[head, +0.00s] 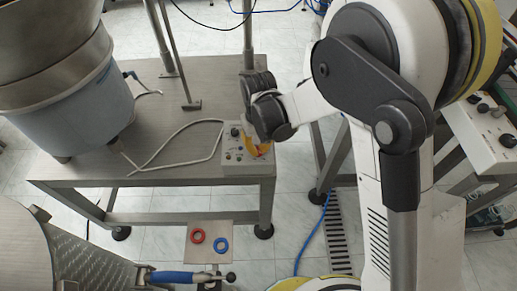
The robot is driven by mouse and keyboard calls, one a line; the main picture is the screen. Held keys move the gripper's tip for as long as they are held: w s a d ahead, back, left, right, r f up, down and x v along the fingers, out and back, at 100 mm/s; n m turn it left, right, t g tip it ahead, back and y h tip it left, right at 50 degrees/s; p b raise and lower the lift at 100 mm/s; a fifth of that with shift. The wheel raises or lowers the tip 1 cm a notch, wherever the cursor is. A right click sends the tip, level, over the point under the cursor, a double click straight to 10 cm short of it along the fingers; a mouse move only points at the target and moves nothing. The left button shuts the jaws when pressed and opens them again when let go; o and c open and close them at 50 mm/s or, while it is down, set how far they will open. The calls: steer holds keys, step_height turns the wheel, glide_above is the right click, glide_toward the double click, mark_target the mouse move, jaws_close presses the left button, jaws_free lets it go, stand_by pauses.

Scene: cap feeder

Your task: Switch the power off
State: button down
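A small pale control box (236,160) sits on the right front corner of the metal table. Its top carries several small dark knobs or switches, and a white cable runs from it to the left. I cannot tell which control is the power switch. My gripper (256,148) reaches down over the box from the right. Its dark wrist and an orange-yellow part cover the right side of the box top. I cannot tell whether the fingers touch a control or whether they are open or shut.
A large round feeder bowl (66,118) stands on the left of the metal table (190,80). A metal stand (190,104) rises behind the box. Another control panel (487,130) is at the far right.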

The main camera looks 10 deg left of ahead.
mark_target(258, 149)
steer(key=shift+n, duration=1)
steer(key=c, duration=1.5)
jaws_free()
steer(key=shift+c, duration=0.2)
step_height(258, 149, up, 12)
